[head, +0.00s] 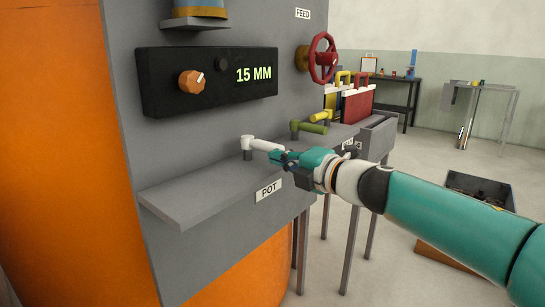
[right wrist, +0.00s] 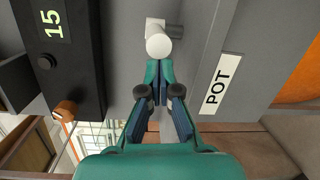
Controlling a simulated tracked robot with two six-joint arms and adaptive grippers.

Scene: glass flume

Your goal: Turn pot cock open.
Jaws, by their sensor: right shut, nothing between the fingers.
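The pot cock has a white lever handle (head: 262,144) on a grey ledge (head: 190,200), above the label POT (head: 268,189). The handle points right, toward my right gripper. My right gripper (head: 280,157) is shut and empty, with its fingertips at the free end of the handle. In the right wrist view the round white handle end (right wrist: 158,46) sits just ahead of the closed fingertips (right wrist: 158,66). I cannot tell whether they touch it. My left gripper is not in view.
A green lever (head: 312,127) and a yellow lever (head: 321,116) stand farther along the ledge. Above is a black panel with an orange knob (head: 191,81) and a 15 MM display (head: 254,74). A red handwheel (head: 323,58) sits at the FEED label.

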